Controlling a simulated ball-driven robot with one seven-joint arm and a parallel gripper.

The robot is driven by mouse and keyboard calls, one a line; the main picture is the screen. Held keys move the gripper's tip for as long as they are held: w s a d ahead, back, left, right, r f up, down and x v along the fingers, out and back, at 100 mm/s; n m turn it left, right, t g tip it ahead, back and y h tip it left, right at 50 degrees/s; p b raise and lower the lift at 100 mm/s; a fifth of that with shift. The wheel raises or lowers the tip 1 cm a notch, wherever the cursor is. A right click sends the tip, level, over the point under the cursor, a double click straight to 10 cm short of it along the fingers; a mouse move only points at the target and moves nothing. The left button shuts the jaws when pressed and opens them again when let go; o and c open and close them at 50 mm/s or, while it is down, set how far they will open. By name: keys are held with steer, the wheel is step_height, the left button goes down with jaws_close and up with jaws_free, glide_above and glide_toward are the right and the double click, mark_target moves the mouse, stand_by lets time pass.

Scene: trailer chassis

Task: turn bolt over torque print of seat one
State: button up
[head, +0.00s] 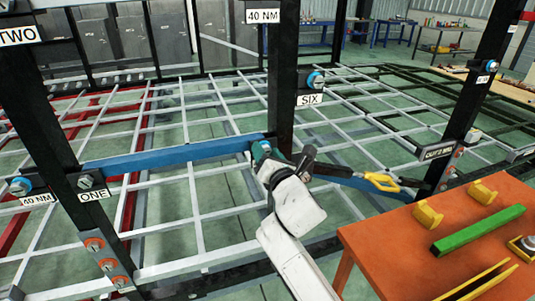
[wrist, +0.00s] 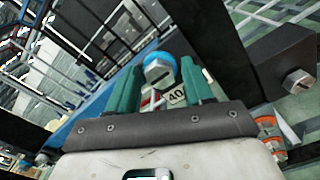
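Seat one is marked by the ONE label (head: 95,194) on the left black post, with a grey hex bolt (head: 85,181) above it. A blue-collared bolt (head: 20,186) is left of it, above a 40 NM print (head: 37,200). My gripper (head: 262,152) appears in front of the middle post, at the blue beam's right end. In the wrist view, its teal fingers (wrist: 162,78) are apart. A blue-collared bolt (wrist: 160,68) with a dark line across its head shows between and beyond them, above a partly hidden "40" print (wrist: 176,95). I see no contact.
The blue beam (head: 170,154) spans between the left and middle posts. The SIX label (head: 310,99) and another blue-collared bolt (head: 316,79) are right of the middle post. An orange table (head: 400,240) with yellow and green parts stands at right. A dark block (wrist: 270,60) flanks the gripper's right.

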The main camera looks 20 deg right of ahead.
steer(key=c, duration=0.9)
steer(key=shift+m, duration=0.3)
